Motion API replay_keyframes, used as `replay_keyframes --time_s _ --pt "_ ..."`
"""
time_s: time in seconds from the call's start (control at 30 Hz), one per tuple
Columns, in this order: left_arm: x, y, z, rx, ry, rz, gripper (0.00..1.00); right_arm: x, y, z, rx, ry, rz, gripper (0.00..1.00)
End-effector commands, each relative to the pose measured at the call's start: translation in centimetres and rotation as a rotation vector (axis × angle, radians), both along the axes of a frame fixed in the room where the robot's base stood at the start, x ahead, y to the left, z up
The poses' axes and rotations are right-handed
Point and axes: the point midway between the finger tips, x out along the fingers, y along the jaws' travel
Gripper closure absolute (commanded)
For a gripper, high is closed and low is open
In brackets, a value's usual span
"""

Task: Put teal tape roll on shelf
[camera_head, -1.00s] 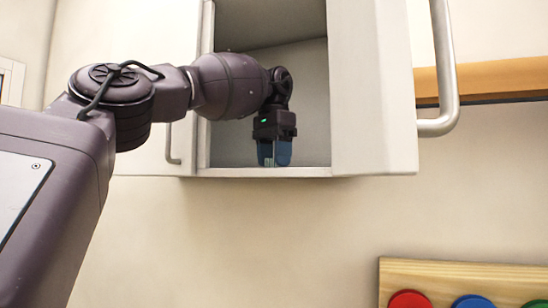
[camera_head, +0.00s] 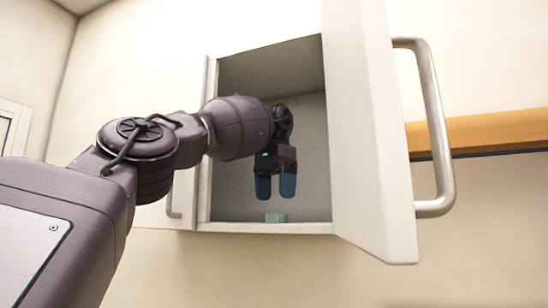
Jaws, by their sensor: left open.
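The teal tape roll (camera_head: 275,218) rests on the floor of the open white wall cabinet (camera_head: 265,228), near its front edge. Only a small ribbed part of the roll shows. My left gripper (camera_head: 276,190) reaches into the cabinet from the left and points down. Its two blue fingers are apart, with nothing between them. The fingertips are above the roll and clear of it. My right gripper is not in view.
The cabinet door (camera_head: 370,130) stands open on the right, with a large metal handle (camera_head: 437,130). A wooden rail (camera_head: 490,132) runs along the wall at the right. Cabinet side walls are close around my left gripper.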

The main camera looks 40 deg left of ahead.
Motion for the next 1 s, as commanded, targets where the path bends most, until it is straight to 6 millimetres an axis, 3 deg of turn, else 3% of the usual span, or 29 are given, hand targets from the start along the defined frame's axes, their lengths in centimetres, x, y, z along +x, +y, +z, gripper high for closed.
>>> replay_keyframes --time_s 0.2,0.5,1.0 --pt "-0.2 0.0 3.7 0.000 -0.004 0.002 0.22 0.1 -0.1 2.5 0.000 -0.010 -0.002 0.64" --pt "-0.1 0.0 6.4 0.000 -0.002 0.001 0.22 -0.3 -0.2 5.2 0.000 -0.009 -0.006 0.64" --pt "0.0 0.0 7.4 -0.001 0.000 0.000 0.22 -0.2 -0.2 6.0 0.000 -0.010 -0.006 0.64"
